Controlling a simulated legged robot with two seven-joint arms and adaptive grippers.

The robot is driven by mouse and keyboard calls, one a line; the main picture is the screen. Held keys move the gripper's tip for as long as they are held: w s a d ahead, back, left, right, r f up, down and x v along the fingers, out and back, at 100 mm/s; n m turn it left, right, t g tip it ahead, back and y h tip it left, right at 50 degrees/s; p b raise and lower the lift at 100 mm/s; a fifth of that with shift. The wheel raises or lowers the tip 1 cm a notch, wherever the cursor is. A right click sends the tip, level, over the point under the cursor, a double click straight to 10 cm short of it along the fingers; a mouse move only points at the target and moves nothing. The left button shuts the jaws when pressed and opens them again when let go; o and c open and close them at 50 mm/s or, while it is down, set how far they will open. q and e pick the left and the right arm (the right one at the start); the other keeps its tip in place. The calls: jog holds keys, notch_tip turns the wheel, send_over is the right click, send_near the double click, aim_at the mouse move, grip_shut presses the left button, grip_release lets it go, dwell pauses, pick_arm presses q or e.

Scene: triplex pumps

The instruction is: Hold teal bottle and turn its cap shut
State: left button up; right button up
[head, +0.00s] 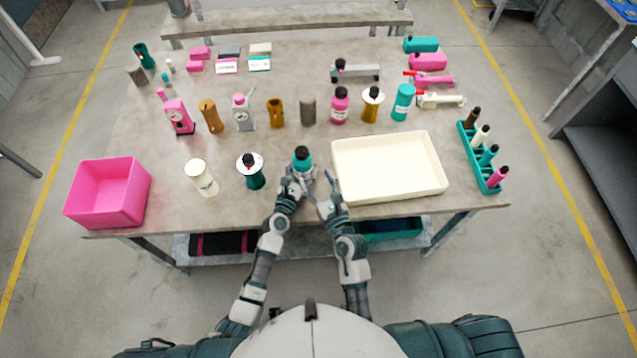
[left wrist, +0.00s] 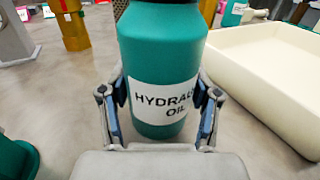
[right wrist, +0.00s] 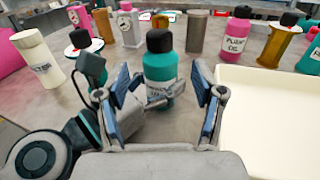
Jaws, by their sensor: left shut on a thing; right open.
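The teal bottle (head: 302,162) stands upright near the table's front edge, with a black cap on its top. Its white label in the left wrist view (left wrist: 163,60) reads as hydraulic oil, partly cut off. My left gripper (left wrist: 162,108) is shut around the lower body of the bottle, one finger on each side. The black cap (right wrist: 159,41) sits on the bottle's neck in the right wrist view; whether it is tight I cannot tell. My right gripper (right wrist: 168,88) is open and empty, in front of the bottle and a little to its right, with the bottle showing between its fingers.
A cream tray (head: 437,188) lies close on the right. A dark teal pump with a white disc (head: 251,181) and a white cylinder (head: 194,176) stand left, then a pink bin (head: 84,211). A teal rack (head: 472,159) with several bottles stands far right.

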jog(key=shift+v, duration=0.8)
jog(key=shift+w, duration=0.1)
